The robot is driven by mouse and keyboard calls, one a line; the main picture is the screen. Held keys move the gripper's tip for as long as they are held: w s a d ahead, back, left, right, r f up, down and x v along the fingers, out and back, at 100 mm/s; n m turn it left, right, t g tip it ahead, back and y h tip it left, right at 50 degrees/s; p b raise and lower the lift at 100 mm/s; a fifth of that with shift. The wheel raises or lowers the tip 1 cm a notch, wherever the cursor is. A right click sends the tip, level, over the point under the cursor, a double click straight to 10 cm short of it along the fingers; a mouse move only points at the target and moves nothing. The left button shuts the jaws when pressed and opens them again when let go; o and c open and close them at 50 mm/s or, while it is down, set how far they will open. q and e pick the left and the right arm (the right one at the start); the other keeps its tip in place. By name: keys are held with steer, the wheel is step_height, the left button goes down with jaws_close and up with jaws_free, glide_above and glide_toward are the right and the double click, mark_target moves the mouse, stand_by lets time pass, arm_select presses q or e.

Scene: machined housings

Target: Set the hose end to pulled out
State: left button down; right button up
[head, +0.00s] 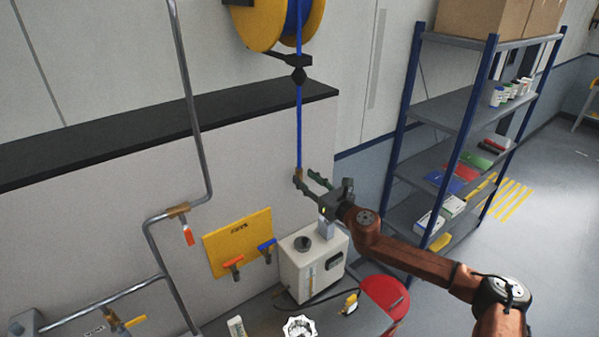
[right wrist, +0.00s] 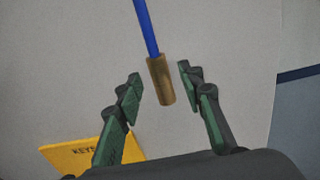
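The hose is a blue line (head: 299,120) hanging straight down from a yellow reel (head: 262,22) on the wall. A dark ball stop (head: 299,75) sits on it just below the reel's guide arm. Its brass end (head: 298,174) hangs low in front of the wall panel. In the right wrist view the brass end (right wrist: 161,81) appears between the two green-padded fingers, with a gap on both sides. My right gripper (head: 307,178) is open at the hose end; it also shows in the right wrist view (right wrist: 158,84). My left gripper is not in view.
A yellow plate (head: 238,242) with orange and blue valve handles is on the wall below left. Grey pipes run at left; a blue-post shelf (head: 455,130) stands at right.

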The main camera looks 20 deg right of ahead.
mark_target(299, 173)
steer(key=shift+p+x, duration=0.4)
steer(key=shift+x, duration=1.7)
steer(key=shift+c, duration=0.2)
jaws_close()
